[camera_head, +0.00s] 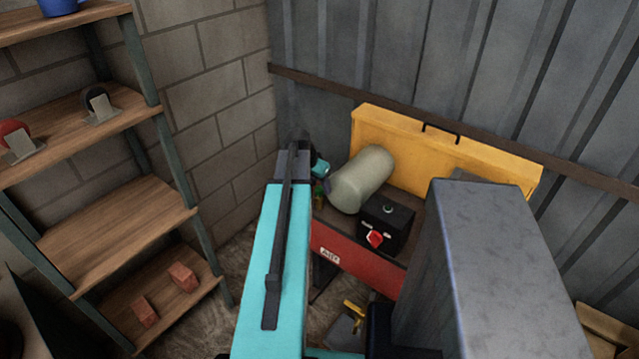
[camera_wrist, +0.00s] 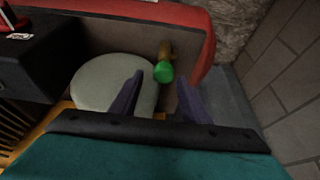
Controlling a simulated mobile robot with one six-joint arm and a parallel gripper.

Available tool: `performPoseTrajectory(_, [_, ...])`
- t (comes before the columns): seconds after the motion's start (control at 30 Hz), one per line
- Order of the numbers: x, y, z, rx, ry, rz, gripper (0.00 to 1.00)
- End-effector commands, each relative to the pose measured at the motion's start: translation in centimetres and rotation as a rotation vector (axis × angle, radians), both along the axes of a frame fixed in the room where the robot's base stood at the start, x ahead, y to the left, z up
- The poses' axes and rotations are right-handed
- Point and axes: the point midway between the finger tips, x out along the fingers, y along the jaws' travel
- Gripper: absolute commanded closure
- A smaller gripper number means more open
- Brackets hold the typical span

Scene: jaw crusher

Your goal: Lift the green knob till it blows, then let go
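The green knob (camera_wrist: 163,71) sits on the end of a brass fitting (camera_wrist: 166,50) beside the pale tank, in the wrist view. My gripper (camera_wrist: 160,92) is open, its two dark fingers pointing toward the knob with a clear gap between them. The knob appears just ahead of the fingertips and between their lines; no contact shows. In the head view the knob is a small green spot (camera_head: 319,188) left of the pale tank (camera_head: 362,180), partly hidden by my arm. My gripper's tip is mostly hidden there.
A black box with a red switch (camera_head: 376,238) stands right of the tank. A yellow panel (camera_head: 440,150) rises behind, and a red panel (camera_head: 350,258) runs along the front. Wooden shelves (camera_head: 120,220) stand at left. In the wrist view, a block wall (camera_wrist: 288,80) is at right.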

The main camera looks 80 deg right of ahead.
Motion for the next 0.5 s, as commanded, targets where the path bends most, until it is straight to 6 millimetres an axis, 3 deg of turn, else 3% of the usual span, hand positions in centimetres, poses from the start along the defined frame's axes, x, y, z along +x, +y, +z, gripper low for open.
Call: performPoseTrajectory(0.5, [0.4,0.3,1.1,-0.003,-0.004,0.002,0.58])
